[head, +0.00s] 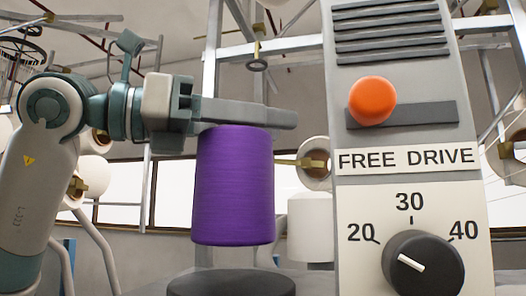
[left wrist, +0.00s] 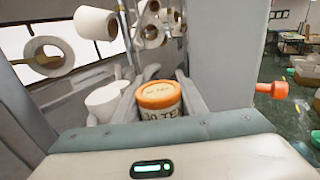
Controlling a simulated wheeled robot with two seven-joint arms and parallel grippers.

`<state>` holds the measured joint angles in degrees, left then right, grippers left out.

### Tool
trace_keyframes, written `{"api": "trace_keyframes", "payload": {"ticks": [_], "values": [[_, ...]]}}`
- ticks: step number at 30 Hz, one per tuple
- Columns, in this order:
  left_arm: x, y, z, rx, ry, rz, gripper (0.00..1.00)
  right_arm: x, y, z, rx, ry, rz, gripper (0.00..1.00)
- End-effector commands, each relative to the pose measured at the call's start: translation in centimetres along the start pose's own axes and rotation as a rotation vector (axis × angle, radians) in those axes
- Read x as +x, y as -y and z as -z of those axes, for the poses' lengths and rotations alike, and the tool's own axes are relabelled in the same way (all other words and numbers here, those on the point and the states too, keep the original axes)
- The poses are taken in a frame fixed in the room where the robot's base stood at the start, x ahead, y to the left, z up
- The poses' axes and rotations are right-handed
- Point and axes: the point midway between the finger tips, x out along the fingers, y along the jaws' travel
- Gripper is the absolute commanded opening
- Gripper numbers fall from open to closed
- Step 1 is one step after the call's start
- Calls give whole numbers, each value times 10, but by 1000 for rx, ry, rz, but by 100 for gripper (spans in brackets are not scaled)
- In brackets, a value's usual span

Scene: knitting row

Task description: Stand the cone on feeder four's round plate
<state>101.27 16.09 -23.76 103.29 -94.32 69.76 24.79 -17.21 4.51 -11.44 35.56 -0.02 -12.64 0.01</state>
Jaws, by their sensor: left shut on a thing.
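A purple cone of yarn (head: 235,190) hangs upright below my left gripper (head: 280,116) in the head view. The left gripper is shut, its fingers level across the cone's top. In the left wrist view an orange-rimmed pale piece with lettering (left wrist: 160,104) sits between the fingers (left wrist: 160,90); the purple yarn does not show there. A dark round plate (head: 245,284) lies under the cone at the bottom edge of the head view, with a gap between them. No feeder number is readable. My right gripper is not in view.
A grey panel (head: 395,75) with an orange button (head: 372,100), "FREE DRIVE" label and black dial (head: 422,265) stands close right of the cone. White cones (left wrist: 95,22) on holders and metal frame bars (head: 210,70) are behind. The button also juts out in the left wrist view (left wrist: 275,90).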

Motion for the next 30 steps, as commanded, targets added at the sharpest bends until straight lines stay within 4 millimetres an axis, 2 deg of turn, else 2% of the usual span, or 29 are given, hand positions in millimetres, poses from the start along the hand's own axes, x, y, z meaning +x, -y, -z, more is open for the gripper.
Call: {"api": "trace_keyframes", "payload": {"ticks": [11,22,30], "values": [[0,0,3,0,1,0,0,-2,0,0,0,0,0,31],[0,0,38,0,1,0,0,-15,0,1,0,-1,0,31],[0,0,42,0,2,0,0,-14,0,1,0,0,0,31]]}}
